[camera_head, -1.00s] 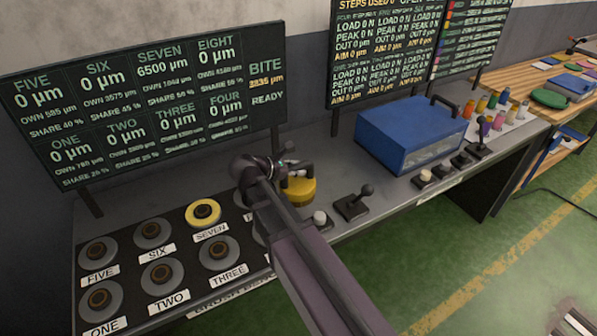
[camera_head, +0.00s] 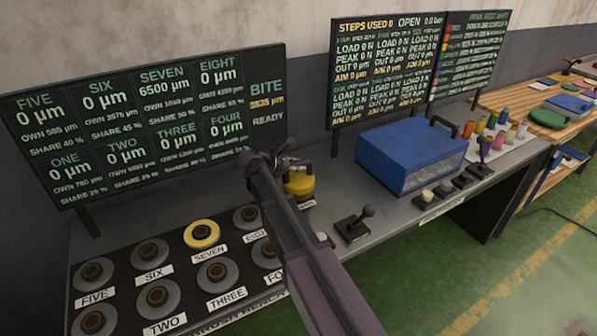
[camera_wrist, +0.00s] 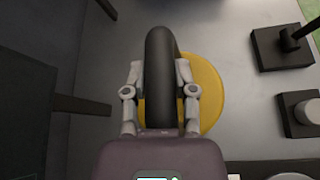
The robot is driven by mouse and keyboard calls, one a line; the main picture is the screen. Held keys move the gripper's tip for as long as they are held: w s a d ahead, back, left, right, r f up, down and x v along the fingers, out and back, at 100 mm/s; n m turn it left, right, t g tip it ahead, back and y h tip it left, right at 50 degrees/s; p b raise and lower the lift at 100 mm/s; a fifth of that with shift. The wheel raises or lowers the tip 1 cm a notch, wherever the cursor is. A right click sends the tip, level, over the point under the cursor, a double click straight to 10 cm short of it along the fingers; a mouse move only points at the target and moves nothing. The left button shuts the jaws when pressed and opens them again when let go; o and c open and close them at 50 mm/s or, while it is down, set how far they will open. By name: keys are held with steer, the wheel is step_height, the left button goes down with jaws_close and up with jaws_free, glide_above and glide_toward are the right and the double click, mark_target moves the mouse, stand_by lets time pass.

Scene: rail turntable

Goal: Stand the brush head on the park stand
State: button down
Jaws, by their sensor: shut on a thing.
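The brush head is a yellow round body (camera_head: 299,183) with a black arched handle on top. In the wrist view the yellow disc (camera_wrist: 208,90) shows beneath the black handle (camera_wrist: 160,75). My gripper (camera_wrist: 160,92) has one finger on each side of the handle and is shut on it. In the head view my gripper (camera_head: 284,163) and arm partly cover the brush head. The brush head appears held above the bench. A small white label (camera_head: 307,204) shows just below it, too small to read. I cannot make out the park stand for certain.
A black lever (camera_head: 354,223) stands right of the brush head. A blue box (camera_head: 410,155) sits farther right. Display boards (camera_head: 150,115) rise behind the bench.

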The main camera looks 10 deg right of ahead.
mark_target(297, 175)
steer(key=shift+w+d, duration=0.1)
steer(key=shift+w, duration=0.2)
steer(key=shift+w+d, duration=0.1)
steer(key=shift+w, duration=0.5)
steer(key=shift+f+b, duration=1.8)
steer(key=shift+f, duration=0.15)
steer(key=shift+c, duration=2.1)
jaws_free()
steer(key=shift+s, duration=0.1)
steer(key=shift+r, duration=0.2)
steer(key=shift+s+a+r, duration=0.1)
steer(key=shift+a+r, duration=0.05)
steer(key=shift+a, duration=0.1)
steer(key=p+v, duration=0.5)
steer(key=v, duration=0.6)
steer(key=shift+a, duration=0.15)
